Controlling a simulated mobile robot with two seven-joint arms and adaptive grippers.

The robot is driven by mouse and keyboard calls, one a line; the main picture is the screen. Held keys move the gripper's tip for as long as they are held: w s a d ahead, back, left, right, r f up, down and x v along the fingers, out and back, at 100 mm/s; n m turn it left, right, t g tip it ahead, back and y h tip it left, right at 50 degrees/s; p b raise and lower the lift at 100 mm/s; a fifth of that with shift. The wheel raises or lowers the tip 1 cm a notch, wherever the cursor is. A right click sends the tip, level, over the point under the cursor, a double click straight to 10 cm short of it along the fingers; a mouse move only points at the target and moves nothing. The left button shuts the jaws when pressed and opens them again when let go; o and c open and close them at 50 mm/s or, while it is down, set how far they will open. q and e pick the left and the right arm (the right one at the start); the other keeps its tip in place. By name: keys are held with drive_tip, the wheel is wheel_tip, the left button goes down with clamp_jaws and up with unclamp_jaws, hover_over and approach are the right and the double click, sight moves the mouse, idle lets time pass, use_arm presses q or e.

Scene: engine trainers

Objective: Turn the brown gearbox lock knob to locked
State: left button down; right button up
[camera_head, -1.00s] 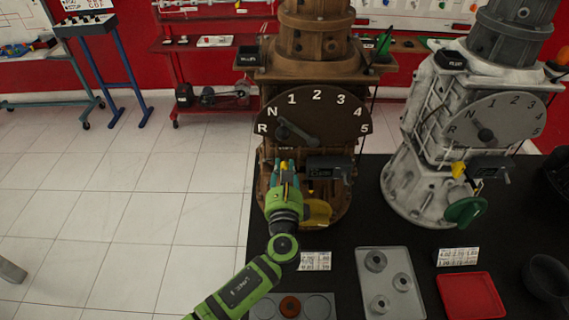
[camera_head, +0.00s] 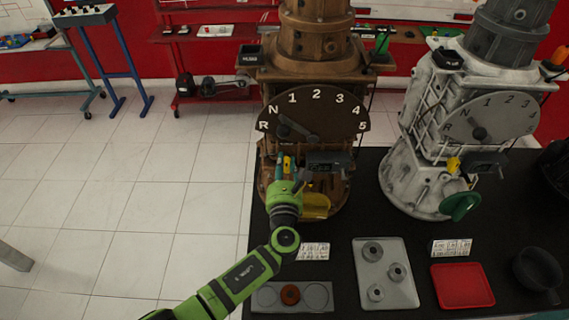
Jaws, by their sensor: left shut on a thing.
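The brown gearbox (camera_head: 308,88) stands upright on the black table, with a dark dial marked R, N and 1 to 5 on its front. The dial's lever (camera_head: 296,127) points up and left, close to N. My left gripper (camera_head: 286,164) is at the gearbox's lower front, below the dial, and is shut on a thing. That thing, at the lock knob's place, is mostly hidden by the gripper. A small dark box (camera_head: 330,162) sits right of the gripper, and a yellow handwheel (camera_head: 316,206) is below it. My right gripper is not in view.
A white gearbox (camera_head: 440,130) with a green handwheel (camera_head: 460,206) stands to the right. On the table in front lie a grey tray with rings (camera_head: 404,292), a red tray (camera_head: 462,286), a black bowl (camera_head: 538,268) and label cards (camera_head: 316,251). White floor is open at left.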

use_arm(q)
drive_tip(key=c, duration=1)
unclamp_jaws()
drive_tip(key=shift+c, duration=0.2)
drive_tip(key=s, duration=1.2)
